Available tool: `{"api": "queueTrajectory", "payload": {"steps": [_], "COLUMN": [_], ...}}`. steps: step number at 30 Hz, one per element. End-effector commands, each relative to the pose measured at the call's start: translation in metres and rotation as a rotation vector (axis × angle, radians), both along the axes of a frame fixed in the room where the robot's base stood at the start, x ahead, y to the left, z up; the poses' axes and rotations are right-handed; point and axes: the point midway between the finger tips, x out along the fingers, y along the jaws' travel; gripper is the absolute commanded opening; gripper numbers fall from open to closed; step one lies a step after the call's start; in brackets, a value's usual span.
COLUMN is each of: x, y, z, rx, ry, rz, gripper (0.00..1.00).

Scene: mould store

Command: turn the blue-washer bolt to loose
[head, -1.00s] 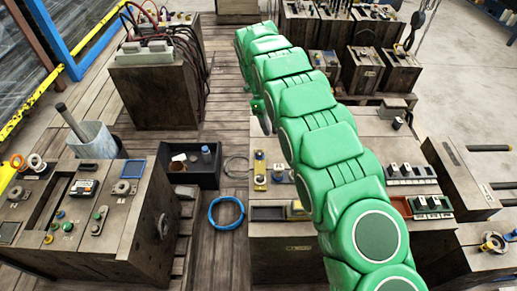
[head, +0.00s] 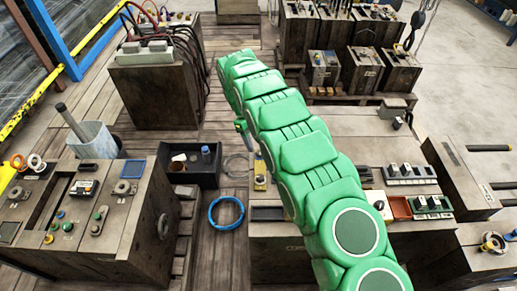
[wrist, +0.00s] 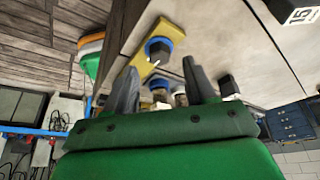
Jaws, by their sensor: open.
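In the wrist view, a dark bolt head with a blue washer (wrist: 157,50) stands out from a yellow plate (wrist: 139,40). My gripper (wrist: 160,66) is open, its two grey fingers apart and pointing toward this bolt. The bolt shows between the fingertips; I cannot tell whether it is within their reach. Another blue-ringed piece (wrist: 160,86) shows lower between the fingers, partly hidden. In the head view, part of the yellow plate (head: 260,184) shows beside my green arm, which hides most of the bench top there. My fingers cannot be made out in that view.
A black tray (head: 205,177) and a blue cable ring (head: 226,229) lie on the plank floor left of the bench. A wooden block with knobs (head: 120,225) stands at the left. Switch blocks (head: 410,173) line the bench's right side.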

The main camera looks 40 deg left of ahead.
Motion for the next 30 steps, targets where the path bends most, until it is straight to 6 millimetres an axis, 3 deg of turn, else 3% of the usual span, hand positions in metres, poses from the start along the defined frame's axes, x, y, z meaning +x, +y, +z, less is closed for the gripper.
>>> {"api": "queueTrajectory", "payload": {"steps": [9,19,30], "x": [0.0,0.0,0.0], "y": [-0.014,-0.015,-0.015], "z": [-0.032,-0.036,-0.036], "rx": [-0.003,-0.001,-0.001], "ry": [0.002,0.001,0.001], "rz": [-0.001,0.0,0.0], "gripper": [0.55,0.53,0.0]}}
